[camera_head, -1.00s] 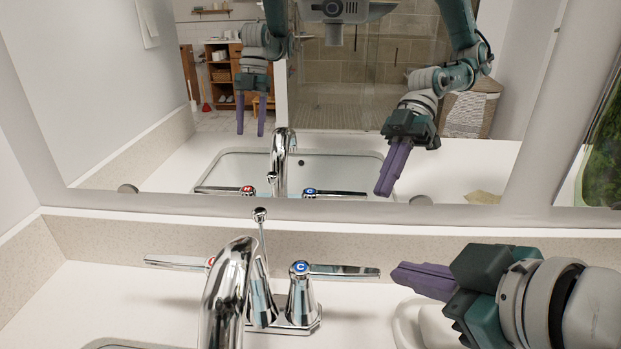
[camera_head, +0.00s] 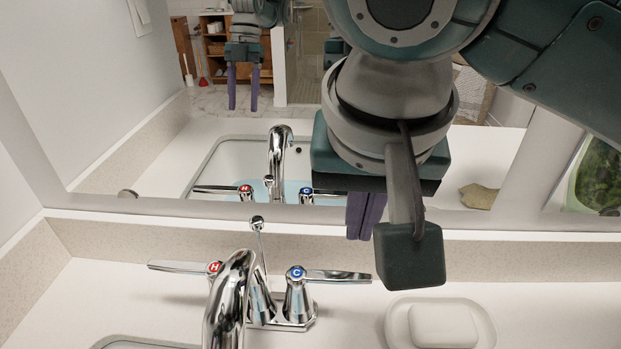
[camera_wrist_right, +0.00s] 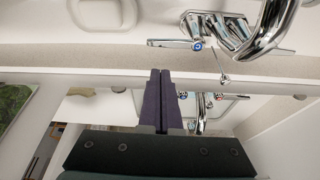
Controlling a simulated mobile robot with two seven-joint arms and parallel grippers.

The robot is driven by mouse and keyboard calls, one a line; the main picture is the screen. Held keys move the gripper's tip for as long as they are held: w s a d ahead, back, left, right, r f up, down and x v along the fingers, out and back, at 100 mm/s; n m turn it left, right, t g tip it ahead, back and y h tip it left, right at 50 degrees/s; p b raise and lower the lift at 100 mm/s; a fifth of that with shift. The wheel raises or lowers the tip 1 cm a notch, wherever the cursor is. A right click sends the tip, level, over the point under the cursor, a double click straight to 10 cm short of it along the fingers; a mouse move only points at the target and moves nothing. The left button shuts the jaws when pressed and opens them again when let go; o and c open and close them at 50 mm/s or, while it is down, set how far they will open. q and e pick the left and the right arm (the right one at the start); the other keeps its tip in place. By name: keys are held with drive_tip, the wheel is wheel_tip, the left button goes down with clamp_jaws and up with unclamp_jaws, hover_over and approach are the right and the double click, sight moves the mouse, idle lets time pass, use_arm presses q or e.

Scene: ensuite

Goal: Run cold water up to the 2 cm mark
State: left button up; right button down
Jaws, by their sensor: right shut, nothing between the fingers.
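The chrome faucet (camera_head: 232,300) has a red H handle (camera_head: 180,267) and a blue C cold handle (camera_head: 335,276), which points right. The cold handle also shows in the right wrist view (camera_wrist_right: 172,43). The basin rim (camera_head: 140,344) barely shows at lower left. The mirrored basin has pale blue water in its lower part; its depth and any 2 cm mark cannot be read. My right gripper (camera_head: 362,236) is shut and empty, raised above the cold handle's tip in front of the mirror. My left gripper shows only as a reflection (camera_head: 243,108), fingers apart.
A soap dish (camera_head: 395,325) with a white soap (camera_head: 442,326) stands on the counter right of the faucet. The mirror (camera_head: 165,165) rises behind a low backsplash (camera_head: 140,245). A thin chrome lift rod (camera_head: 258,232) stands behind the spout.

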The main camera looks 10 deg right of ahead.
sight(356, 278)
drive_tip(key=b+x, duration=0.1)
drive_tip(key=x, duration=0.8)
drive_tip(key=shift+f+b, duration=0.3)
drive_tip(key=shift+f, duration=0.05)
drive_tip(key=shift+d, duration=0.1)
drive_tip(key=m+p, duration=0.1)
drive_tip(key=p, duration=0.1)
drive_tip(key=s+m+p, duration=0.1)
drive_tip(key=p, duration=0.1)
drive_tip(key=shift+s+a+r+m+h, duration=0.25)
drive_tip(key=shift+a+r+m+h, duration=0.05)
drive_tip(key=shift+r+h, duration=0.1)
drive_tip(key=shift+s+f+m+g+p, duration=0.2)
drive_tip(key=shift+m+g+p, duration=0.1)
drive_tip(key=shift+p, duration=0.2)
drive_tip(key=shift+s+f+m, duration=0.15)
drive_tip(key=shift+f+m, duration=0.05)
drive_tip(key=shift+m, duration=0.2)
drive_tip(key=shift+r, duration=0.1)
